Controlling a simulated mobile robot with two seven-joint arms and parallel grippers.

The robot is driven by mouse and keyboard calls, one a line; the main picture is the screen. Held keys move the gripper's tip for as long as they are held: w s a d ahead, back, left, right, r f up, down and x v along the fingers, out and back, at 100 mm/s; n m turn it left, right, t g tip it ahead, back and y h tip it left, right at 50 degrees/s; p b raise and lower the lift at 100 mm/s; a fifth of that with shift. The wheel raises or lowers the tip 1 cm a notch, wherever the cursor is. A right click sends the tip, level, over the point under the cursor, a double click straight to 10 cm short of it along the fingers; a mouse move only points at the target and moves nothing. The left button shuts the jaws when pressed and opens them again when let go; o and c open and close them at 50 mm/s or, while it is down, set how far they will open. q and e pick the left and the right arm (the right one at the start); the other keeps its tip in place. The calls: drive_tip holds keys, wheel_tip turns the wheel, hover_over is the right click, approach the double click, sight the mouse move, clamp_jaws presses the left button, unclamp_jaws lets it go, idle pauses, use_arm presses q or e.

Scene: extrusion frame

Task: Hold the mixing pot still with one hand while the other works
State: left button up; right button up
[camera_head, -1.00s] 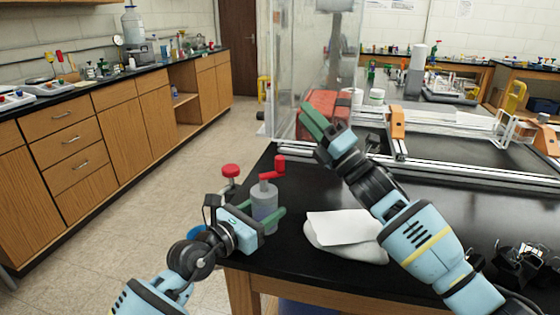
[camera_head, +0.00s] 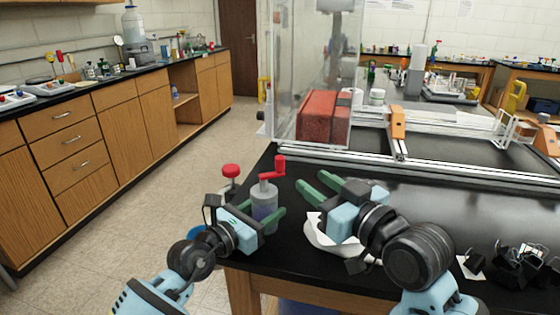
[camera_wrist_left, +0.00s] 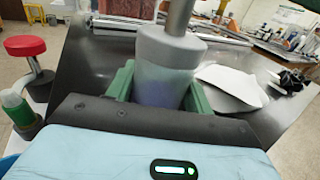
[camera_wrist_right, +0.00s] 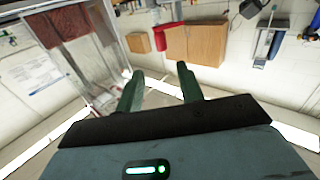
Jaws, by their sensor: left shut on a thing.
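The mixing pot (camera_head: 264,198) is a grey, partly see-through cylinder with a red crank handle (camera_head: 275,167) on top. It stands upright near the left edge of the black table. My left gripper (camera_head: 263,213) is shut on the pot's body; in the left wrist view green fingers flank the pot (camera_wrist_left: 167,65) on both sides. My right gripper (camera_head: 315,182) is open and empty, to the right of the pot and crank, with its fingers pointing left. It also shows spread and empty in the right wrist view (camera_wrist_right: 158,88).
A white bag or paper (camera_head: 325,245) lies under my right gripper. A clear-walled enclosure (camera_head: 290,75) with a red block (camera_head: 318,117) and a metal extrusion frame (camera_head: 400,155) stand behind. A red round top (camera_head: 231,170) stands left of the pot. Dark small parts (camera_head: 515,262) lie at right.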

sight(283, 163)
drive_tip(key=x, duration=1.1)
drive_tip(key=shift+w+a+f, duration=0.15)
drive_tip(key=shift+w+a, duration=0.05)
drive_tip(key=shift+a, duration=0.1)
clamp_jaws()
